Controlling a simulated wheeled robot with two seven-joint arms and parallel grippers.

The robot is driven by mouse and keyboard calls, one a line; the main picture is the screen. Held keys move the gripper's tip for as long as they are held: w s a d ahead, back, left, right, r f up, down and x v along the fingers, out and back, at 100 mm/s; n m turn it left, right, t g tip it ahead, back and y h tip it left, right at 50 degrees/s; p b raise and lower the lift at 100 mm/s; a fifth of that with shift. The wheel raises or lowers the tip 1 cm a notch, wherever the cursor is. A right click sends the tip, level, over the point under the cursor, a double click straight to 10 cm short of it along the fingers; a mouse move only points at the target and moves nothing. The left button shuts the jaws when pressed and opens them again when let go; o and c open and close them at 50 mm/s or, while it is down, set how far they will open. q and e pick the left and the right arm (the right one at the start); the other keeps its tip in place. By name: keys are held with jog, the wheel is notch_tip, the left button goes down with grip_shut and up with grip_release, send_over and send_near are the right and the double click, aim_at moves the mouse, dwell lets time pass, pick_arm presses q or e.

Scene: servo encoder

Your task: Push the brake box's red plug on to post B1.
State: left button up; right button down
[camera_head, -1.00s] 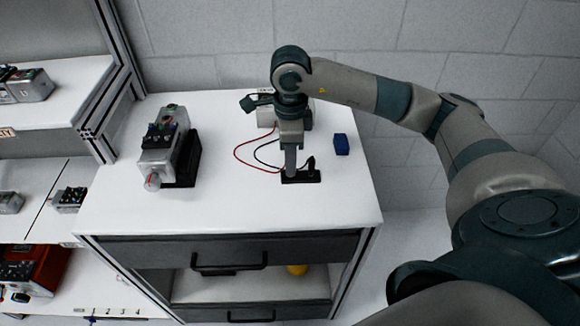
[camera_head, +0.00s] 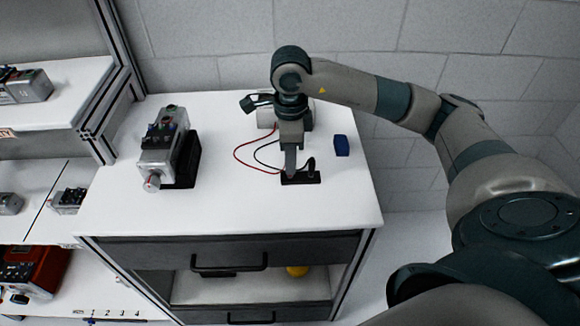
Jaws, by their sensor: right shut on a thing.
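My right gripper (camera_head: 290,174) points down at a small black holder (camera_head: 313,180) on the white table top. It is shut at the end of the red lead (camera_head: 243,160), on what I take to be the red plug; the plug itself is hidden by the fingers. A black plug (camera_head: 311,164) stands upright in the holder just right of the fingers. The pale brake box (camera_head: 265,117) is behind my gripper and mostly hidden. A grey motor (camera_head: 160,153) with small posts on top lies at the left against a black block (camera_head: 187,164). Post labels are too small to read. My left gripper is out of view.
A dark blue block (camera_head: 341,145) sits right of the holder. The table front (camera_head: 230,225) is clear. Shelves with other devices (camera_head: 68,200) stand at the left, beside a metal frame post (camera_head: 125,75).

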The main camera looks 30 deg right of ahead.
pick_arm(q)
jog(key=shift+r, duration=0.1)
pick_arm(e)
jog(key=shift+r, duration=0.2)
